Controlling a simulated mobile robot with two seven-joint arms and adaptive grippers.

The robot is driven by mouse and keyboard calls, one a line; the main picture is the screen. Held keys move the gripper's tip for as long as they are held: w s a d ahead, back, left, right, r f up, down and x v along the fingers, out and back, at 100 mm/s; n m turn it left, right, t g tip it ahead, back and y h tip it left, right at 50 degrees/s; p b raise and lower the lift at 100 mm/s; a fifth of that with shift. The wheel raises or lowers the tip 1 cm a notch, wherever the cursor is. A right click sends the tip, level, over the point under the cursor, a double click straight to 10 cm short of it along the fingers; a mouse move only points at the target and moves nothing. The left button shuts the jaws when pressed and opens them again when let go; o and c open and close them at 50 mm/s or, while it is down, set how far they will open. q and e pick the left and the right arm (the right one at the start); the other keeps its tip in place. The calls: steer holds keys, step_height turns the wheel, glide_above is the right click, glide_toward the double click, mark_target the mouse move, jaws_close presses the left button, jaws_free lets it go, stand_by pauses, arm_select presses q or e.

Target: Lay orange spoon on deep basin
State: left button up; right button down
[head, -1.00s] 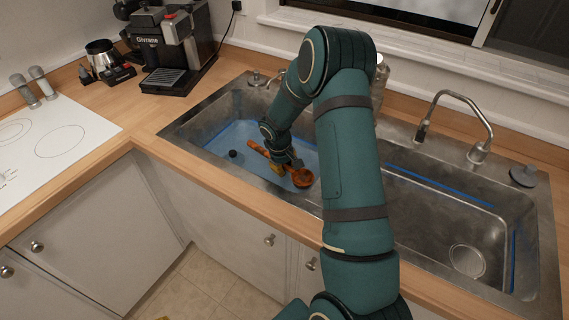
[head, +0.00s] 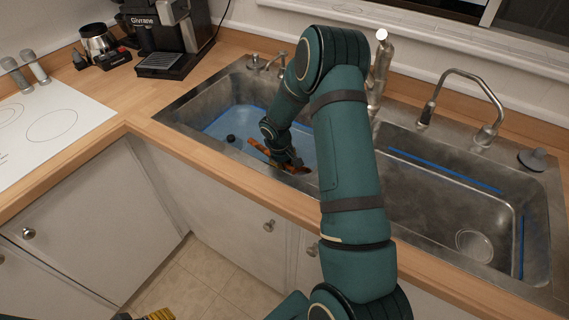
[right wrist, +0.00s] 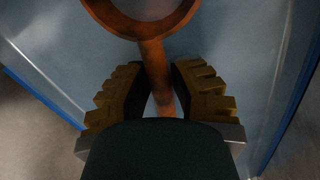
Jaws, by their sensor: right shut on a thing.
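The orange spoon (head: 262,149) is in the left basin (head: 222,118), which has a blue bottom. In the right wrist view the spoon (right wrist: 152,55) shows its round bowl at the top and its handle between the fingers. My right gripper (head: 284,163) is shut on the handle, low in the left basin; I cannot tell whether the spoon touches the bottom. The spoon's bowl looks nearly edge-on in the head view. The right basin (head: 430,200) is empty. Yellow fingers of my left gripper (head: 158,314) show at the bottom edge, mostly cut off.
A small black round thing (head: 231,138) is in the left basin. Faucets (head: 488,120) stand behind the sink. A coffee machine (head: 165,40) stands on the counter at the back left. My right arm hides the divider between the basins.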

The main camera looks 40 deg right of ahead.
steer(key=c, duration=0.8)
jaws_free()
steer(key=shift+r, duration=0.15)
step_height(320, 180, up, 12)
steer(key=a, duration=0.2)
steer(key=shift+a+f, duration=0.15)
steer(key=shift+f, duration=0.05)
steer(key=shift+s, duration=0.1)
